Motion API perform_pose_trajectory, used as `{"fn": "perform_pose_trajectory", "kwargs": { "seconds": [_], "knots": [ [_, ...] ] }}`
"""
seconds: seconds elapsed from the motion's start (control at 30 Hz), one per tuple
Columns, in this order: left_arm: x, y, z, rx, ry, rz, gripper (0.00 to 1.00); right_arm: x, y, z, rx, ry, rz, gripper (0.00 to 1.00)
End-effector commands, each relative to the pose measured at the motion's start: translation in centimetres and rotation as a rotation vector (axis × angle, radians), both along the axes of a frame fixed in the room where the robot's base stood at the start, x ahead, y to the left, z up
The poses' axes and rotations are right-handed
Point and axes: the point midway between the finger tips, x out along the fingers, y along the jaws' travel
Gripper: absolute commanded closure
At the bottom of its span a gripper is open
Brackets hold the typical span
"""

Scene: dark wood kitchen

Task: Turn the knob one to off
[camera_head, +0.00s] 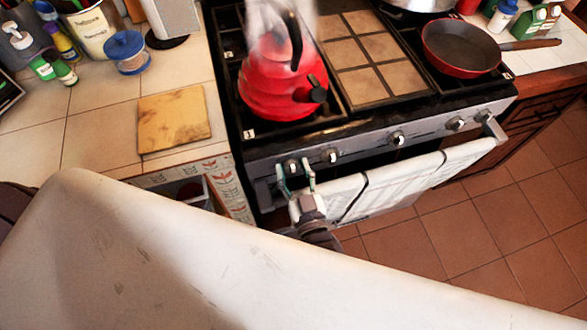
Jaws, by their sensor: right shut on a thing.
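The stove's front panel carries a row of knobs. The leftmost knob (291,165) is at the panel's left end, below the red kettle (283,80). My right gripper (294,171) is at this knob, with one finger on each side, and is shut on it. Part of the knob is hidden by the fingers, and its exact angle is too small to read. A second knob (332,156) is just to the right of the gripper. My left gripper is not in view.
Whitish steam rises over the kettle. A towel (405,178) hangs on the oven handle, close to my right gripper. A red pan (462,50) sits on the back right of the stove. A wooden board (173,119) lies on the left counter. The tiled floor (490,220) at right is clear.

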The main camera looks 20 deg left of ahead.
Motion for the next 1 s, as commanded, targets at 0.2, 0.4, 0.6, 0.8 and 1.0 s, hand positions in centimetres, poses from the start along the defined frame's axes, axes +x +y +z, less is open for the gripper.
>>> {"fn": "perform_pose_trajectory", "kwargs": {
  "seconds": [0.2,0.4,0.6,0.8,1.0],
  "knots": [
    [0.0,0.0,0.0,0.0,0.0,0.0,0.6,0.0,0.0,0.0,0.002,0.003,0.0,0.5],
    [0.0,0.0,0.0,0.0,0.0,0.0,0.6,0.0,0.0,0.0,0.001,0.002,0.0,0.27],
    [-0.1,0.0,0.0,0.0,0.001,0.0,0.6,0.0,0.0,0.0,0.0,0.001,0.0,0.27],
    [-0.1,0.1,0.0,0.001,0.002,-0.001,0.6,-1.2,-0.8,-0.1,0.0,0.004,0.0,0.27],
    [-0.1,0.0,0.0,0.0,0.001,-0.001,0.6,-4.6,-3.0,-0.2,0.0,0.006,0.001,0.27]
  ]
}}
